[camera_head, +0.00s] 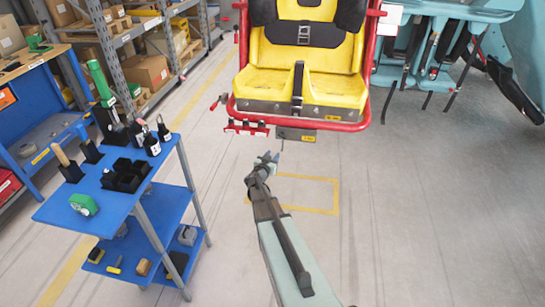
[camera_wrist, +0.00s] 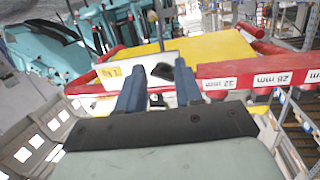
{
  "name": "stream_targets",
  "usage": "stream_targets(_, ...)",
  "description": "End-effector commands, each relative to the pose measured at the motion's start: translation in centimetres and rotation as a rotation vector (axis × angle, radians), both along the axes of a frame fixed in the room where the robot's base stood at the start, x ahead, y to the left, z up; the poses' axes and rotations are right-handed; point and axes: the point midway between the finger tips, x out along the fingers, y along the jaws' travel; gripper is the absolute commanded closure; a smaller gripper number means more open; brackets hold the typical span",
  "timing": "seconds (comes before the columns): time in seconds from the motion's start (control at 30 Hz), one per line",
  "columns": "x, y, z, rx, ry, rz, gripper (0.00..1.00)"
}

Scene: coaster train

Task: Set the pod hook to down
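The pod is a yellow seat (camera_head: 305,85) in a red tubular frame, upper middle of the head view. Under its front edge is a grey plate with a yellow label (camera_head: 297,135); the labelled plate also shows in the wrist view (camera_wrist: 110,74). A thin pin (camera_head: 282,145) hangs below it, perhaps the hook; I cannot tell its setting. My gripper (camera_head: 269,158) is below and left of the plate. In the wrist view its two fingers (camera_wrist: 158,92) are apart, with nothing clearly held. A small dark part (camera_wrist: 163,72) shows between and beyond the fingertips; contact is unclear.
A red rail with size labels (camera_wrist: 270,78) runs right of the fingers; red brackets (camera_head: 246,128) sit at the pod's lower left. A blue tool cart (camera_head: 112,205) stands left. Teal machinery (camera_head: 440,40) is at upper right. The floor around my arm is clear.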

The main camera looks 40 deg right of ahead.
Motion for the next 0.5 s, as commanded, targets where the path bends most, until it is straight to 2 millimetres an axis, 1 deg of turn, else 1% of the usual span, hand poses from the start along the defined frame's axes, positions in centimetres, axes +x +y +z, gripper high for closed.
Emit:
stream_targets(0.07, 0.1, -0.1, -0.1, -0.003, -0.002, -0.001, 0.65)
stream_targets(0.33, 0.9, -1.1, -2.1, -0.090, -0.057, -0.010, 0.65)
stream_targets(0.5, 1.4, -1.7, -2.3, -0.116, -0.078, -0.007, 0.65)
